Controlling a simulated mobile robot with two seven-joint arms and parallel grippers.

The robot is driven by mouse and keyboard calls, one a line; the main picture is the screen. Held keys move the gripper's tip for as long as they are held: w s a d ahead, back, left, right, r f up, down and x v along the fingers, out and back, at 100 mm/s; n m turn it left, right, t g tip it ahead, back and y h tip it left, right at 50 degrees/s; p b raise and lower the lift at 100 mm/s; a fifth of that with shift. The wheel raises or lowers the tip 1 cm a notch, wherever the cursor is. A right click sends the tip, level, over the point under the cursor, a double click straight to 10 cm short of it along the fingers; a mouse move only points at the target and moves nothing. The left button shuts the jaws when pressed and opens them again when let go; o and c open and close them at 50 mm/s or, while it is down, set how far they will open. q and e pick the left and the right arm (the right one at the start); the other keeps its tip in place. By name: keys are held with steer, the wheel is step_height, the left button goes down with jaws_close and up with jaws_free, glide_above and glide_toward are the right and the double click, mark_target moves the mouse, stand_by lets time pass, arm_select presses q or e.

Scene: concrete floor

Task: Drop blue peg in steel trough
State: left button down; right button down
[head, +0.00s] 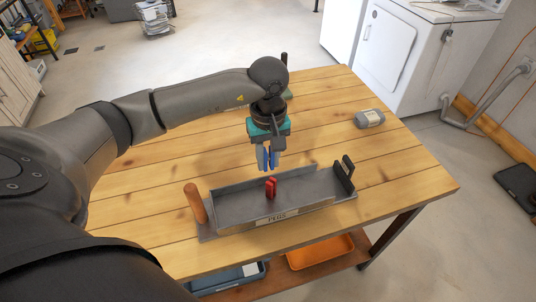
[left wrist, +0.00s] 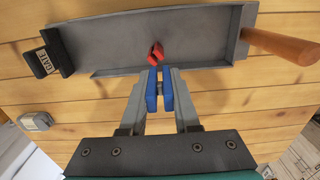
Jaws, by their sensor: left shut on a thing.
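The steel trough (head: 235,206) lies on the wooden table, with a label on its near wall. A red peg (head: 271,188) is in it near the middle. My left gripper (head: 268,160) is above the trough's far wall, pointing down. In the left wrist view the blue peg appears just beside the red peg (left wrist: 156,54) in the picture. The head view does not clearly show its height above the trough. My right gripper is out of view.
A wooden handle (head: 195,203) stands at the trough's left end and a dark gate plate (head: 347,172) at its right end. A grey rounded object (head: 369,118) lies at the table's right. An orange tray (head: 320,252) is on the lower shelf.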

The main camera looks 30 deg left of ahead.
mark_target(268, 156)
arm_select(q)
steer(key=c, duration=0.6)
jaws_free()
steer(key=shift+o, duration=0.2)
steer(key=shift+r, duration=0.1)
step_height(268, 156, up, 15)
